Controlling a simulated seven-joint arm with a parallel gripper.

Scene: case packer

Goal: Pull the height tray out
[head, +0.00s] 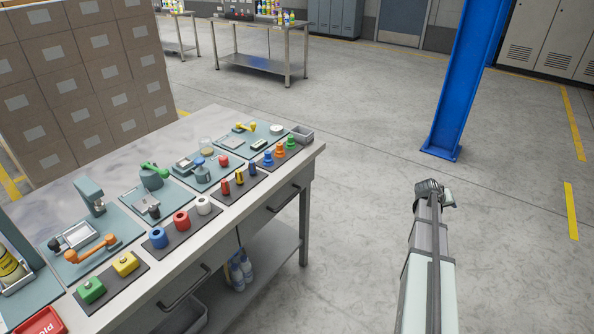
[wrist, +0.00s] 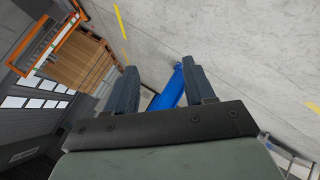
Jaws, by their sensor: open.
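A workbench (head: 222,222) on the left in the head view carries a row of blue-grey station plates. One plate holds a silver tray (head: 80,237) beside an orange lever (head: 90,250). A tray with a yellow bottle (head: 10,266) is cut off at the left edge. I cannot tell which is the height tray; no label is readable. My gripper (head: 436,189) is over open floor, well right of the bench. In the wrist view its two fingers (wrist: 159,68) stand apart with nothing between them.
Dark mats along the bench front hold coloured blocks (head: 125,264), rings (head: 181,221) and small cylinders (head: 239,177). Drawer handles (head: 184,287) stick out from the bench front. A blue column (head: 466,80) stands behind my gripper. Stacked cartons (head: 80,80) stand behind the bench. Floor between is clear.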

